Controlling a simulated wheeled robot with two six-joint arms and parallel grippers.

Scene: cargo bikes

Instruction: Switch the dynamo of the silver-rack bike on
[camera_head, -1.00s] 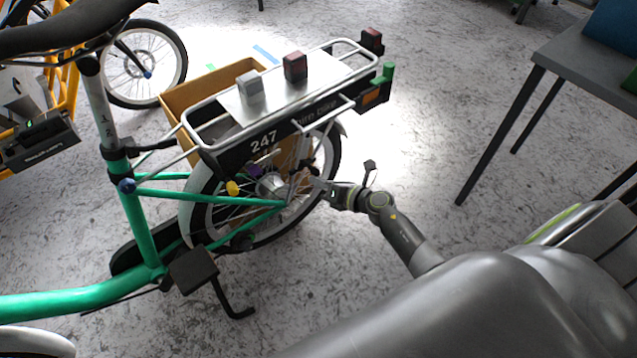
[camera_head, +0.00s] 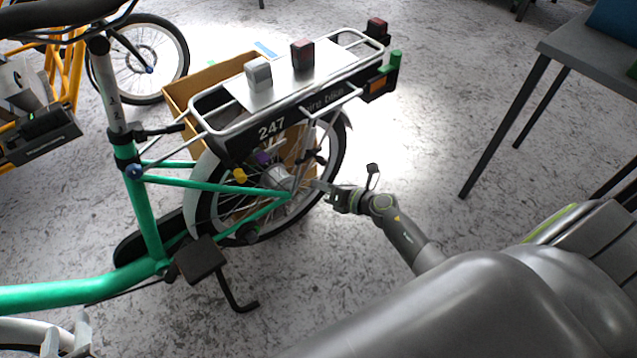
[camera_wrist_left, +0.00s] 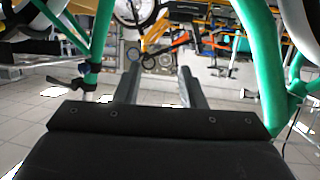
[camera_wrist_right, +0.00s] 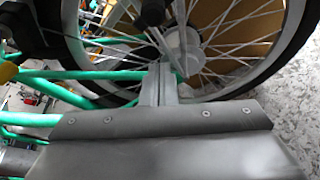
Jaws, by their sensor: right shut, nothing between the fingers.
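The bike with the silver rack (camera_head: 221,134) and green frame (camera_head: 148,222) stands across the middle of the head view. Its rear wheel hub (camera_head: 277,176) also shows in the right wrist view (camera_wrist_right: 181,42). Small purple (camera_head: 263,157) and yellow (camera_head: 239,175) parts sit by the wheel; I cannot tell for sure which part is the dynamo. My right gripper (camera_head: 318,184) is shut and empty beside the rear wheel; its fingers (camera_wrist_right: 158,80) point at the spokes near the hub. My left gripper (camera_head: 66,335) is at the lower left; its fingers (camera_wrist_left: 160,80) are apart and empty.
Grey and dark red blocks (camera_head: 258,74) sit on the rack. A cardboard box (camera_head: 182,92) stands behind the bike. A yellow bike (camera_head: 72,65) is at the left, a dark table (camera_head: 590,52) at the right. The floor between bike and table is clear.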

